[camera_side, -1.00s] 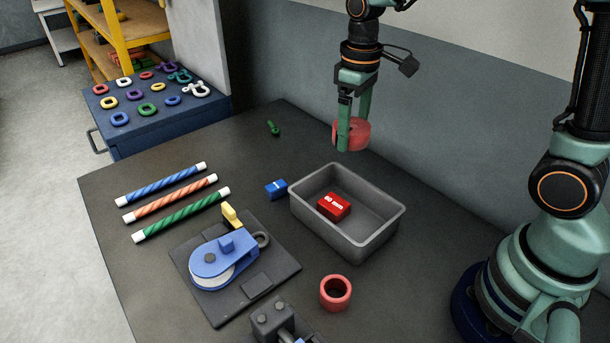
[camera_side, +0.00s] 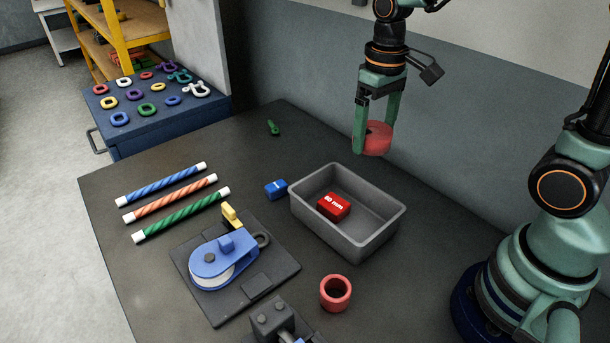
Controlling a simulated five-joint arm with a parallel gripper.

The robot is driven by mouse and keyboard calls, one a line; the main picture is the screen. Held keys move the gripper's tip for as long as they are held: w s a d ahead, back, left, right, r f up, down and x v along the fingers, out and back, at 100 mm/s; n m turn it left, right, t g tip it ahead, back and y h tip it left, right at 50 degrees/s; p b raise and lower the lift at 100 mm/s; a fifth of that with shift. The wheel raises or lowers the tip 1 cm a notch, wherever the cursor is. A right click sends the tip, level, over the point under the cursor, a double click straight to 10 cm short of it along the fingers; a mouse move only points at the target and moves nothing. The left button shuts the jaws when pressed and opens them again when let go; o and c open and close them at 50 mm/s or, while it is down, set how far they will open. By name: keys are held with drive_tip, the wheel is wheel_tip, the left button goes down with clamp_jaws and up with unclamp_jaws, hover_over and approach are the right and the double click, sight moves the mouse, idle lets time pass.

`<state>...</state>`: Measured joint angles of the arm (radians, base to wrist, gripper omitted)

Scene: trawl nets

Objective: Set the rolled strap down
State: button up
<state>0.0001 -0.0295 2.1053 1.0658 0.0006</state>
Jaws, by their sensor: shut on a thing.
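The rolled strap (camera_side: 377,141) is a thick red roll. My gripper (camera_side: 374,137) is shut on it, with one green finger in front and the other behind at the right. The strap hangs in the air over the far side of the work, above and behind the back right rim of the grey bin as seen in the picture. It does not touch the bin or the table. The fingers hide part of the roll.
The grey bin (camera_side: 372,243) holds a red labelled block (camera_side: 334,206). A blue block (camera_side: 276,189) sits beside it. The table's far left is mostly clear.

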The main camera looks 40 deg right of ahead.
drive_tip(key=shift+w, duration=0.1)
drive_tip(key=w+a+f+n, duration=0.5)
drive_tip(key=w+n, duration=0.4)
drive_tip(key=n, duration=0.1)
drive_tip(key=w+a+f+n, duration=0.6)
drive_tip(key=w+n, duration=0.3)
drive_tip(key=shift+w+n, duration=0.35)
drive_tip(key=shift+n, duration=0.05)
drive_tip(key=shift+d, duration=0.15)
approach(333, 157)
drive_tip(key=shift+a+f, duration=0.25)
drive_tip(key=shift+f, duration=0.85)
drive_tip(key=shift+d+f, duration=0.2)
drive_tip(key=shift+f, duration=1.75)
drive_tip(key=shift+f, duration=0.2)
